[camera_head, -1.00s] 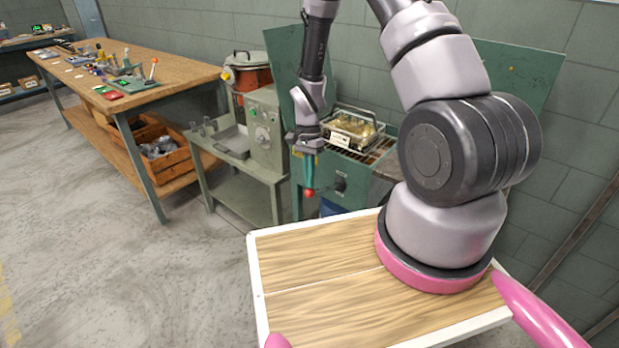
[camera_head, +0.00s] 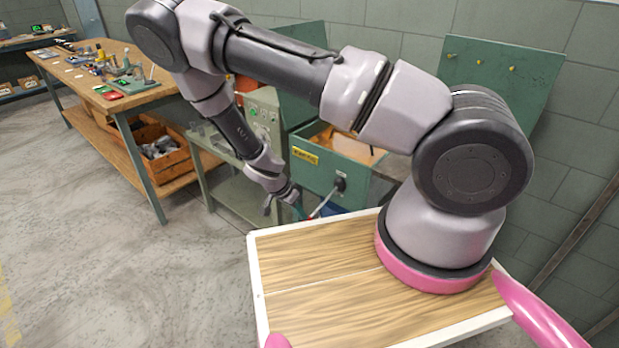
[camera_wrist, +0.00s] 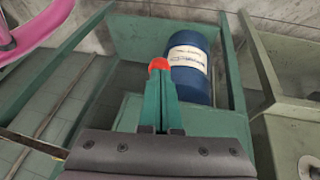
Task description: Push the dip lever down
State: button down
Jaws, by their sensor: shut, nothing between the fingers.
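The dip lever (camera_head: 321,208) is a thin rod on the front of the green dip tank (camera_head: 313,172). It slopes down and left from its dark pivot (camera_head: 340,183). My gripper (camera_head: 301,212) is low in front of the tank, at the lever's outer end. In the wrist view its green fingers (camera_wrist: 158,100) are together and empty, with the red lever knob (camera_wrist: 159,64) right at their tips. Whether they touch the knob is hard to tell. My arm hides part of the tank top, where an orange-brown inside (camera_head: 358,148) shows.
A grey-green machine stand (camera_head: 235,190) is left of the tank. A blue drum (camera_wrist: 190,60) stands below, beyond the fingers in the wrist view. A wooden workbench (camera_head: 150,85) with tools is at the left. The floor in front is open.

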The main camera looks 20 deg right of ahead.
jog(key=shift+t+h, duration=0.5)
jog(key=shift+h, duration=0.2)
jog(key=f, duration=0.4)
jog(key=shift+w+d+f, duration=0.15)
jog(key=shift+d+f, duration=0.05)
jog(key=shift+f, duration=0.65)
